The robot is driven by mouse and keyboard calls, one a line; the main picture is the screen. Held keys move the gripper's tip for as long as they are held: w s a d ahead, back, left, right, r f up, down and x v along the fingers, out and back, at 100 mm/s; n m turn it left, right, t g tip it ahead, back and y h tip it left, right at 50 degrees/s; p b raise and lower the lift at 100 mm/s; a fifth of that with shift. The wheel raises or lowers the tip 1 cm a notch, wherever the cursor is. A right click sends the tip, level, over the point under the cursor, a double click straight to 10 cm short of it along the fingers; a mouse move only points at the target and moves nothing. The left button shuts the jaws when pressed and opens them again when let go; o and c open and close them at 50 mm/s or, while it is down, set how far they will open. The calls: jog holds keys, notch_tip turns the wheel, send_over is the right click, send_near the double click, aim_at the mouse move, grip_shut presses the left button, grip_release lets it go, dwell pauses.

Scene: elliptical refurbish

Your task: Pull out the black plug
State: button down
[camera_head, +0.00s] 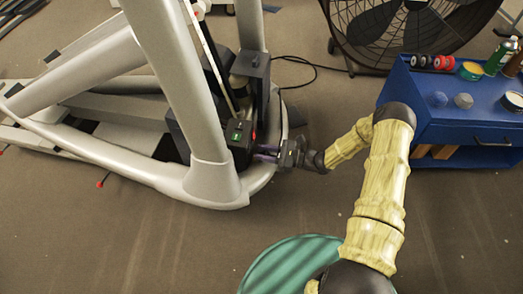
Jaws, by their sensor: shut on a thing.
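The grey elliptical machine (213,182) stands at the left. A black box with a green switch and a red part (239,134) sits at its base. My gripper (257,153) reaches in from the right, low beside this box, with its purple-tinted fingers pointing left at it. The fingers are shut on a small dark thing at the box, which I take to be the black plug. The plug is too small and too hidden by the fingers to make out, and I cannot tell whether it is still seated.
A black cable (313,70) runs along the floor behind the machine toward a large fan (400,30). A blue cart (470,118) with bottles and small items stands at the right. A green round thing (290,265) is at the bottom. The brown floor between is clear.

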jog(key=shift+d+f, duration=0.1)
jog(key=shift+d, duration=0.1)
jog(key=c, duration=1.5)
grip_release()
jog(key=shift+o, duration=0.7)
jog(key=shift+s, duration=0.1)
jog(key=shift+s+d+r+p, duration=0.1)
jog(key=shift+d+r+p, duration=0.1)
jog(key=shift+d+p, duration=0.3)
jog(key=p+v, duration=0.5)
jog(key=v, duration=1.1)
jog(key=shift+d, duration=0.25)
jog(key=shift+f, duration=0.15)
